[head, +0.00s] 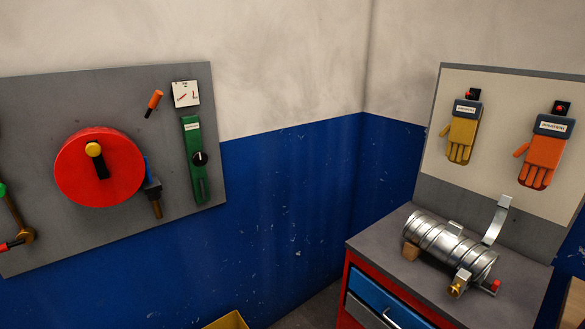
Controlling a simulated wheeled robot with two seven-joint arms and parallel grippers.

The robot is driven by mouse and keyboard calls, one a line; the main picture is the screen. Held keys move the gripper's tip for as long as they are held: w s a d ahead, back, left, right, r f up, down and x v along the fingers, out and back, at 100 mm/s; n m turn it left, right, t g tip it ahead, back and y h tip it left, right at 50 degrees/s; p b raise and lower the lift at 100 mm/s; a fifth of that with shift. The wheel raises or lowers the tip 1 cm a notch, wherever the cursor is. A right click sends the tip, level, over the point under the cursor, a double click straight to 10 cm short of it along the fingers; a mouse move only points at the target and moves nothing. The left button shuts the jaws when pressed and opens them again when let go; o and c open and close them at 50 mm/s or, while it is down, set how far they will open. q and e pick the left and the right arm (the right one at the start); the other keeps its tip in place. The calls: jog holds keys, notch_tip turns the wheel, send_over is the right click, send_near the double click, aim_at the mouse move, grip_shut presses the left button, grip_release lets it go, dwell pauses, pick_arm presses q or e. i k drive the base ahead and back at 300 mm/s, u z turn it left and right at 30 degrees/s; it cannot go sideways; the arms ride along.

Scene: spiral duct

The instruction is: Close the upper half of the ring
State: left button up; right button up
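A silver spiral duct (440,245) lies on the dark top of the red cabinet at the right. A curved metal strip (496,222) with a flat tab at its top stands up behind the duct; it looks like the upper half of the ring, swung open. Its lower end is hidden behind the duct. Metal parts at the duct's near right end carry a brass-coloured piece (457,289) and a red-tipped piece (496,285). I cannot tell how these connect to the strip. Neither of my grippers is in view.
The cabinet top (376,241) has free room around the duct. A wooden block (411,251) sits by the duct's left end. Behind stands a board with gloves (462,135). A grey tool board (60,105) hangs at the left. A yellow box (228,321) shows at the bottom.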

aim_at(503, 205)
jog(key=z, duration=1.45)
jog(key=k, duration=0.6)
jog(key=u, duration=0.35)
jog(key=i, duration=0.45)
jog(key=u, duration=0.6)
jog(key=i, duration=1)
jog(key=z, duration=0.1)
